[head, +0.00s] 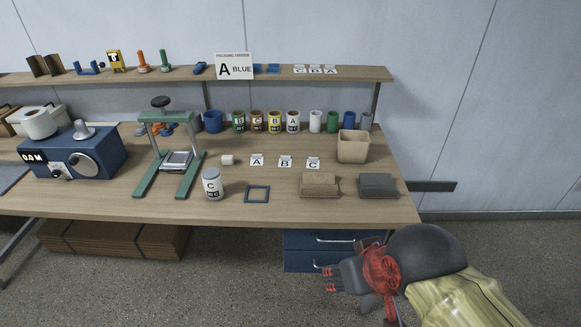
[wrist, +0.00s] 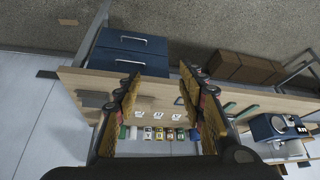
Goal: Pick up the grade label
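Three small white label cards lie in a row on the worktop in the head view: A (head: 257,160), B (head: 285,162) and C (head: 313,163). A sign (head: 234,66) on the shelf reads "A BLUE". The frames do not mark one card as the grade label. My gripper (head: 329,279) is in front of the table's front edge, low at the right, apart from the cards. In the wrist view my gripper (wrist: 163,88) has its fingers spread with nothing between them. Small white cards (wrist: 165,114) show beyond the gap; their letters are too small to read.
A white C jar (head: 212,184), a blue square frame (head: 257,194) and a brown block (head: 319,185) stand near the front edge. A green press (head: 170,155) is left of the cards, and a tan bin (head: 353,146) right. Several lettered cups (head: 275,121) stand behind them.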

